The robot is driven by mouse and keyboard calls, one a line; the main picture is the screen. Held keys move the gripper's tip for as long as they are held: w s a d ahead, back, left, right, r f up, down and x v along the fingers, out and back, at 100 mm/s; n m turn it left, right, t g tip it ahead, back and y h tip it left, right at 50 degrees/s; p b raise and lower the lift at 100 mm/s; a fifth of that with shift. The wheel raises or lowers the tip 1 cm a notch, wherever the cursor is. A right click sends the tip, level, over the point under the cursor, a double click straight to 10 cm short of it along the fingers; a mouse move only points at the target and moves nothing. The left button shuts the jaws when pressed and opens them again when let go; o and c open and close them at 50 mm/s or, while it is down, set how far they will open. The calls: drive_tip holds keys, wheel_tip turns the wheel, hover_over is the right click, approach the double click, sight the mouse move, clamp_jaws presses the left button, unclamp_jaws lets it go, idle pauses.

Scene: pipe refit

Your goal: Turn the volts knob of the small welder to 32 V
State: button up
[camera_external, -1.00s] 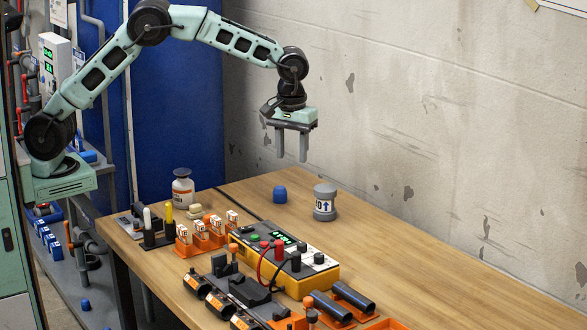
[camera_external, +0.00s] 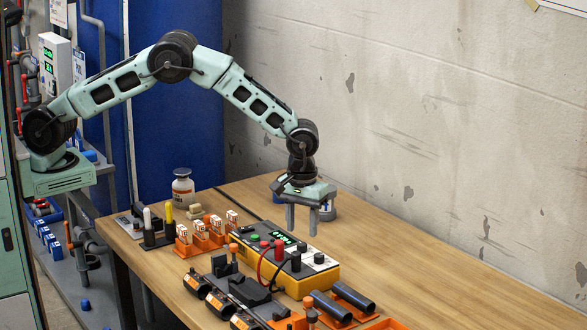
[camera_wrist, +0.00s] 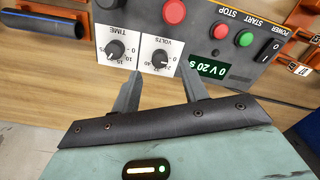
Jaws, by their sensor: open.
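The small welder (camera_external: 322,280) is a yellow box with a grey top on the wooden table. In the wrist view its panel (camera_wrist: 200,47) appears upside down, with a black VOLTS knob (camera_wrist: 159,58) on a white scale plate. Its green display (camera_wrist: 208,67) seems to read 0 V 20 s. A black TIME knob (camera_wrist: 115,50) sits left of the VOLTS knob. My gripper (camera_external: 300,231) is open and empty, pointing down above the welder. In the wrist view its fingers (camera_wrist: 158,88) stand either side of the VOLTS knob's line of sight, apparently short of touching it.
Red and black leads (camera_external: 267,262) rise from the welder. Black pipes (camera_external: 352,297) in orange holders lie in front, with clamps (camera_external: 245,288) to the left. The table's right side is clear.

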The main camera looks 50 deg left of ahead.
sight(302, 244)
drive_tip(key=shift+f, duration=2.05)
drive_tip(key=shift+c, duration=0.3)
clamp_jaws()
